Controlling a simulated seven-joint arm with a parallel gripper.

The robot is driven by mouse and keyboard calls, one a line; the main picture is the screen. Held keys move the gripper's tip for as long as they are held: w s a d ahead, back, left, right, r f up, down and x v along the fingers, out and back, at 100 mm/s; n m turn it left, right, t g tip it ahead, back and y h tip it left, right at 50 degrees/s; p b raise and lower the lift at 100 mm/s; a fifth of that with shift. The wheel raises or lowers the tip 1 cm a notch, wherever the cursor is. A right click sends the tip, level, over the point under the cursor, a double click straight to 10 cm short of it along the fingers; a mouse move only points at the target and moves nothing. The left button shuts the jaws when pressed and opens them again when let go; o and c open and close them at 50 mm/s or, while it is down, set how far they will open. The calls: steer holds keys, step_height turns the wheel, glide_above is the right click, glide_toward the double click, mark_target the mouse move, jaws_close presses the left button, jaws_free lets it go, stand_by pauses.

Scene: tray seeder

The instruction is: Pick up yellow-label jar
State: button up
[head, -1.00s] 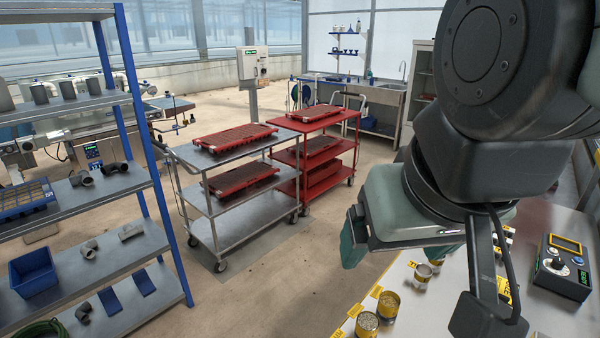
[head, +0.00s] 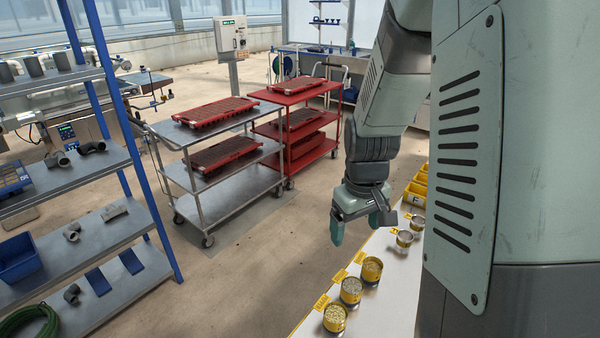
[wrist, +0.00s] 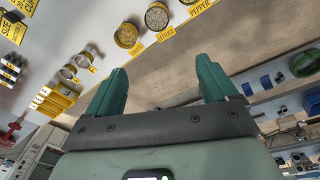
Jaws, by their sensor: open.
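Three seed-filled jars with yellow on their sides stand in a row on the white bench. They are a far jar (head: 372,269), a middle jar (head: 351,291) and a near jar (head: 335,319). I cannot tell which one is meant by the yellow-label jar. In the wrist view, two jars (wrist: 127,36) (wrist: 157,17) show at the top, with a third cut off by the edge. My gripper (head: 361,224) is open and empty, above and beyond the jars, near the bench's left edge. Its two green fingers (wrist: 162,72) show apart in the wrist view, touching no jar.
Yellow name tags (head: 322,302) lie along the bench edge beside the jars. Two smaller metal cups (head: 404,240) (head: 417,223) and yellow bins (head: 416,190) stand farther along. Trolleys with red trays (head: 215,112) and a blue-post shelf (head: 75,170) stand left, across open floor.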

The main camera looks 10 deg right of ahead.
steer(key=n+g, duration=0.1)
glide_above(351, 289)
steer(key=s, duration=0.2)
steer(key=f, duration=1.7)
steer(key=shift+a+f, duration=0.15)
steer(key=shift+a, duration=0.1)
steer(key=f, duration=0.5)
steer(key=shift+w+a+f, duration=0.15)
steer(key=shift+w+f, duration=0.05)
steer(key=shift+f, duration=0.15)
steer(key=c, duration=1.1)
